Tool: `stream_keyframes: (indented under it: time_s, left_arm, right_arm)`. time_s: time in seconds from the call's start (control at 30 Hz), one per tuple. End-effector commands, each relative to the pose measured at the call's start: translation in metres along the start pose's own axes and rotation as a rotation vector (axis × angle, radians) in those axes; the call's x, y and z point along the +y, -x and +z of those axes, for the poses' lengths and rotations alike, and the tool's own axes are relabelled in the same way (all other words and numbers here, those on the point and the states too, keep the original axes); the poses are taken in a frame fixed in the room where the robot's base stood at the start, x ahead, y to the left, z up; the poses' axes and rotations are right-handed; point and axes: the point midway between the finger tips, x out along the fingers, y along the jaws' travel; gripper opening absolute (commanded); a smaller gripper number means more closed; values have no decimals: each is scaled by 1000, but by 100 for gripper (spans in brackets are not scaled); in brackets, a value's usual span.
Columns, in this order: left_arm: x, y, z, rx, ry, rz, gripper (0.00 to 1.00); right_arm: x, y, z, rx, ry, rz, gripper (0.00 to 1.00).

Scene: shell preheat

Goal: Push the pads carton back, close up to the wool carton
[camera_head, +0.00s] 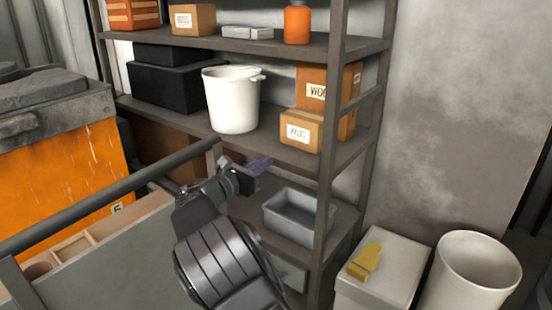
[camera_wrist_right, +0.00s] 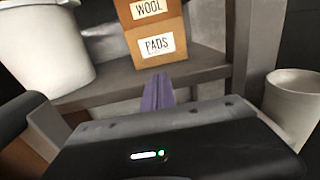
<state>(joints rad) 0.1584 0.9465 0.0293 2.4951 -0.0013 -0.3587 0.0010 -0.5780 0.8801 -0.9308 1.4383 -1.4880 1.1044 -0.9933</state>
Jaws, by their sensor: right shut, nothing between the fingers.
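The pads carton (camera_head: 300,131) is a small brown box with a white PADS label, near the front edge of the middle shelf. The wool carton (camera_head: 313,88) is a taller brown box behind it, labelled WOOL. In the right wrist view the pads carton (camera_wrist_right: 158,46) is below the wool carton's label (camera_wrist_right: 150,8); any gap between them cannot be made out. My right gripper (camera_head: 260,165) is shut and empty, its purple fingers in front of and below the shelf edge, left of the pads carton. The fingers (camera_wrist_right: 158,92) point toward the carton, apart from it. My left gripper is not in view.
A white bucket (camera_head: 232,100) stands left of the cartons on the same shelf (camera_head: 270,143). A shelf post (camera_head: 331,130) rises just right of the pads carton. A grey bin (camera_head: 297,218) sits on the shelf below. A rail (camera_head: 100,205) crosses at left.

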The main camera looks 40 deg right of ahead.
Motion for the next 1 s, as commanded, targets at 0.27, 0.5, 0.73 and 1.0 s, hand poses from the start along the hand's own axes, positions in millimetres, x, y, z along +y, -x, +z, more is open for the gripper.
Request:
stream_keyframes:
  time_s: [0.27,0.5,0.73,1.0]
  left_arm:
    - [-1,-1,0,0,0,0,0]
    - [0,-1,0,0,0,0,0]
    - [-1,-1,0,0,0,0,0]
    - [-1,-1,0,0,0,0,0]
  right_arm:
    - [0,13,0,0,0,-1,0]
    - [0,13,0,2,-1,0,7]
    - [3,16,-30,86,-48,25,25]
    - [7,43,-148,419,-228,55,47]
